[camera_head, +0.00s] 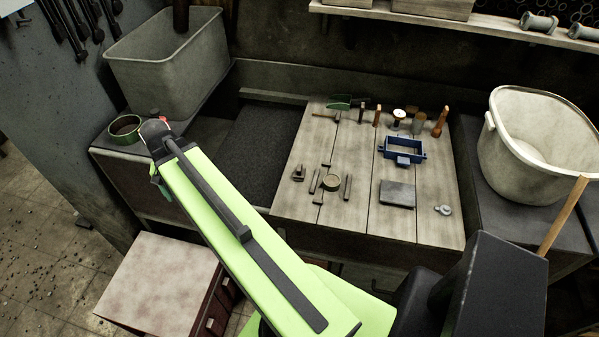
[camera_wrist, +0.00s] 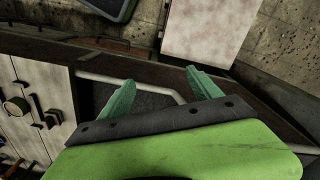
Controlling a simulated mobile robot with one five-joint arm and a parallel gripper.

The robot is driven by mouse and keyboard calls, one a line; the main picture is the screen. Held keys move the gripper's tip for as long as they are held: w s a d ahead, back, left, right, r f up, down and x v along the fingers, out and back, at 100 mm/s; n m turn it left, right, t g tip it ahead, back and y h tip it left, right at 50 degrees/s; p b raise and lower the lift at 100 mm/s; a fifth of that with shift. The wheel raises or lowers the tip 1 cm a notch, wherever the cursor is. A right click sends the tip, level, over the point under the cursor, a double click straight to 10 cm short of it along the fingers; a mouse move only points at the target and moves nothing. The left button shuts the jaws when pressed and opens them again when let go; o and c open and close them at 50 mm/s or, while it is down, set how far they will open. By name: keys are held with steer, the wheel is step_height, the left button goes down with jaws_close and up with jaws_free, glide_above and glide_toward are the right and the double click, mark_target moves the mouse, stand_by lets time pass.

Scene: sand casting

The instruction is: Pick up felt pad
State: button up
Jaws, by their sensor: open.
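A flat dark grey square, which looks like the felt pad (camera_head: 397,194), lies on the right half of the wooden board, in front of a blue frame. I cannot confirm its material. In the head view my arm reaches up and left, well to the left of the pad, and my gripper's fingers are mostly hidden there. In the wrist view my gripper (camera_wrist: 160,79) shows two green fingers spread apart with nothing between them. I cannot make out the pad in the wrist view.
A grey bin (camera_head: 170,60) stands at the left, a white bucket (camera_head: 535,150) at the right. A pale-topped cabinet (camera_head: 160,285) stands lower left.

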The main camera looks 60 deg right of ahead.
steer(key=s+d+r+m+p, duration=0.1)
steer(key=s+d+r+m, duration=0.15)
steer(key=d+m, duration=0.45)
steer(key=s+d+r+m+p, duration=0.1)
steer(key=s+d+m, duration=0.2)
steer(key=d, duration=0.8)
steer(key=m+p, duration=0.3)
steer(key=m, duration=0.9)
glide_toward(300, 167)
step_height(300, 167, down, 12)
steer(key=b, duration=1.8)
steer(key=shift+s, duration=0.1)
steer(key=shift+r, duration=0.15)
steer(key=shift+c, duration=0.2)
steer(key=c, duration=1.4)
